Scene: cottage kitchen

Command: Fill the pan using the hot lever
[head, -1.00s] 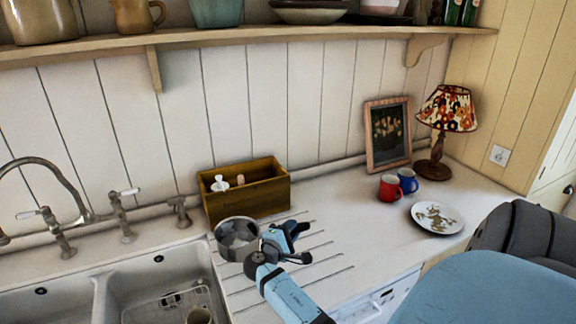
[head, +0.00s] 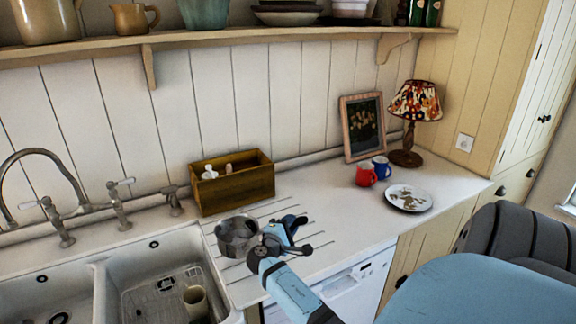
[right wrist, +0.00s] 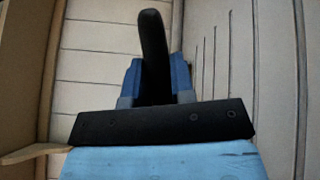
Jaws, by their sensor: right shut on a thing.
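The pan (head: 231,236) is a small metal pot at the left end of the ribbed drainboard, right of the sink. My right gripper (head: 286,231) is just right of it, shut on its handle. In the right wrist view the dark handle (right wrist: 154,55) stands between the blue fingers. I cannot tell whether the pan touches the counter. The tap (head: 42,158) has a curved spout over the sink, with a left lever (head: 29,205) and a right lever (head: 124,183) with pale ends. Which lever is hot does not show. My left gripper is not in view.
The white double sink (head: 155,262) lies at lower left, with a beige cup (head: 195,302) in its right basin. A wooden box (head: 235,190) stands behind the pan. Mugs (head: 366,176), a plate (head: 409,198), a picture and a lamp stand farther right. A shelf runs above.

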